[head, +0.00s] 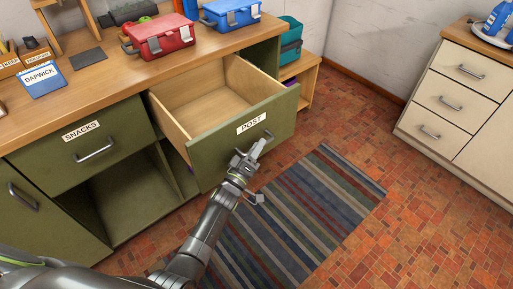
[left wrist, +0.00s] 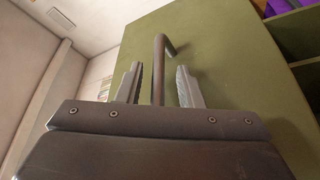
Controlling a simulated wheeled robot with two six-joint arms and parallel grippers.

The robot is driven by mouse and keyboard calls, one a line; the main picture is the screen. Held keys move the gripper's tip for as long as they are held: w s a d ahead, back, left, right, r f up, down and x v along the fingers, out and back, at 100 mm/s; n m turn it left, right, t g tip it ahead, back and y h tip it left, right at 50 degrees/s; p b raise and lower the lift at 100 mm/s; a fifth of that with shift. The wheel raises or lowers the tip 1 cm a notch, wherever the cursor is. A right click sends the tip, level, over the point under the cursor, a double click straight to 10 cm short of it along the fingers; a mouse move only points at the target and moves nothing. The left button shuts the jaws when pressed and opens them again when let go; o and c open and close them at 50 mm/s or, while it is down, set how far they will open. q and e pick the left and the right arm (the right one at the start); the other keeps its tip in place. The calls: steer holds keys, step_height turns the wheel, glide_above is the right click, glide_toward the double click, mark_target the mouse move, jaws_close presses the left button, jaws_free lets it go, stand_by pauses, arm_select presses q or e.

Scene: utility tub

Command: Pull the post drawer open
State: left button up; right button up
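The green drawer labelled POST (head: 245,127) stands pulled well out of the wooden-topped cabinet, and its pale wooden inside is empty. My left gripper (head: 252,152) is at the drawer front, by its metal bar handle (head: 268,136). In the left wrist view the handle (left wrist: 158,55) stands between the two fingers of the left gripper (left wrist: 157,85). A gap shows on each side of the handle, so the fingers are open around it and not clamped. The green drawer front (left wrist: 225,70) fills the right of that view. My right gripper is not in view.
A SNACKS drawer (head: 85,140) is shut, left of the POST drawer. A red case (head: 160,38) and a blue case (head: 232,13) stand on the wooden top. A striped rug (head: 325,205) lies on the clear floor. A cream cabinet (head: 450,90) stands at the right.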

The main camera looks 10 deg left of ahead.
arm_select(q)
steer(key=p+v, duration=0.1)
steer(key=v, duration=1.6)
steer(key=shift+s, duration=0.2)
steer(key=shift+a+f, duration=0.1)
steer(key=s+a+f+m+g+y+p, duration=0.1)
steer(key=s+a+f+g+y, duration=0.2)
steer(key=f, duration=0.4)
steer(key=s+a+f+m+g+y+p, duration=0.1)
steer(key=s+a+f+g, duration=0.15)
steer(key=s+f, duration=0.4)
steer(key=s+a+f+m+g+y+p, duration=0.1)
steer(key=s+a+f+g+y, duration=0.15)
steer(key=f, duration=0.55)
steer(key=s+a+f+m+g, duration=0.1)
steer(key=s+f+g, duration=0.2)
steer(key=s, duration=0.5)
steer(key=s+a+f+m+g, duration=0.2)
steer(key=s+f+g, duration=0.1)
steer(key=s, duration=0.6)
steer(key=s+a+f+m+g+p, duration=0.1)
steer(key=s+f+g, duration=0.3)
steer(key=s, duration=0.4)
steer(key=shift+s+a+f+m+y, duration=0.25)
steer(key=shift+a+f+y, duration=0.2)
steer(key=shift+f, duration=0.3)
